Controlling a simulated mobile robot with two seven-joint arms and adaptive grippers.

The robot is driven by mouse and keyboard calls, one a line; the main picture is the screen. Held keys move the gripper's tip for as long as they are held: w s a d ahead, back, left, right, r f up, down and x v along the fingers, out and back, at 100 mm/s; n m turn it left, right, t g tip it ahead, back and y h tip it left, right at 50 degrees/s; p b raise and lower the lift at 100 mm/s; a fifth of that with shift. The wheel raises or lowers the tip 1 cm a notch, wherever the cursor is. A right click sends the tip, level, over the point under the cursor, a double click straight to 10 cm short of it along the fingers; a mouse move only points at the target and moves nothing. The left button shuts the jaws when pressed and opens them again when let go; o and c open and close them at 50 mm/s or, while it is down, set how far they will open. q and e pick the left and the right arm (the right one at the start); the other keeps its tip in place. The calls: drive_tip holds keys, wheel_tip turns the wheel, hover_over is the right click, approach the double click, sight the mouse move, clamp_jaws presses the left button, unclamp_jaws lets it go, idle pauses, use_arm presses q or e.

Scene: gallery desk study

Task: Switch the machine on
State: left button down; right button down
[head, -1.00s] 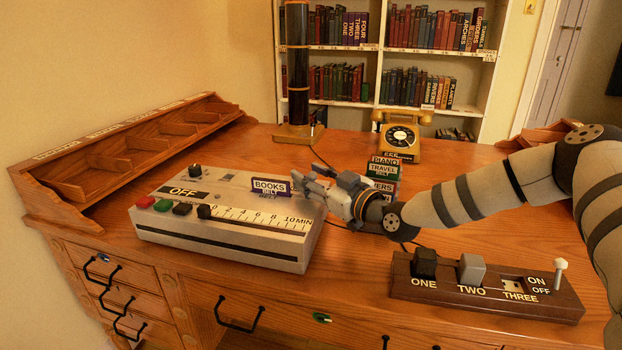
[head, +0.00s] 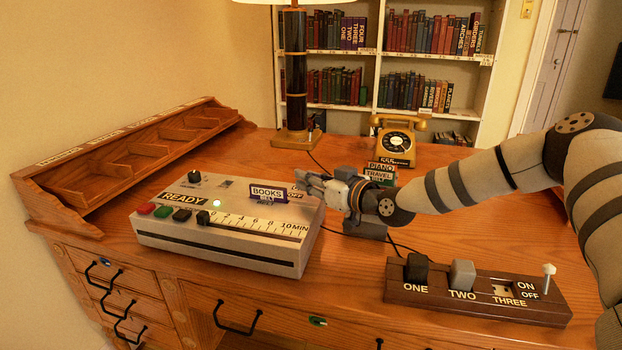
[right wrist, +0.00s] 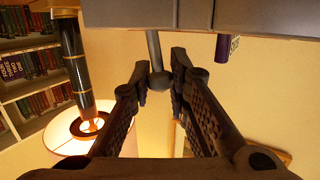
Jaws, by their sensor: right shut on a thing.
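The machine (head: 220,247) is a long pale grey box on the desk. My right gripper (head: 312,184) is at the machine's right end, by an OFF label. In the right wrist view, my right gripper (right wrist: 160,78) has its fingertips shut on a lever (right wrist: 154,50) with a dark ball end. In the head view the gripper hides this lever. A BOOKS card (head: 267,195) stands on the machine's top, left of the gripper. My left gripper is not in view.
A switch board (head: 470,305) marked ONE, TWO and THREE lies at the front right. A yellow telephone (head: 398,140), a stack of labelled cards (head: 381,172) and a lamp (head: 296,75) stand behind. A wooden rack (head: 130,150) fills the desk's left.

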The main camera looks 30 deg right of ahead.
drive_tip(key=shift+w+d+m+g, duration=0.3)
drive_tip(key=shift+m+g, duration=0.2)
drive_tip(key=shift+m, duration=0.2)
drive_tip(key=shift+w+d+f+m, duration=0.1)
drive_tip(key=shift+d+f+m, duration=0.1)
drive_tip(key=shift+m, duration=0.1)
drive_tip(key=m+g+b, duration=0.1)
drive_tip(key=g+y+b, duration=0.1)
drive_tip(key=b, duration=0.1)
drive_tip(key=shift+w+d+f+m, duration=0.2)
drive_tip(key=shift+w+d+m, duration=0.1)
drive_tip(key=shift+d+m, duration=0.1)
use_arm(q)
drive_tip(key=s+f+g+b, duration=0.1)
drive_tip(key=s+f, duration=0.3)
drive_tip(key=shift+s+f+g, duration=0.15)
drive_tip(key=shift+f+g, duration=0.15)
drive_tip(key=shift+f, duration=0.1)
use_arm(e)
drive_tip(key=shift+w+d+r+m+g, duration=0.15)
drive_tip(key=shift+w+d+m+g, duration=0.05)
drive_tip(key=shift+m+g, duration=0.25)
drive_tip(key=shift+r+y, duration=0.1)
drive_tip(key=shift+y, duration=0.2)
drive_tip(key=c, duration=1.5)
unclamp_jaws()
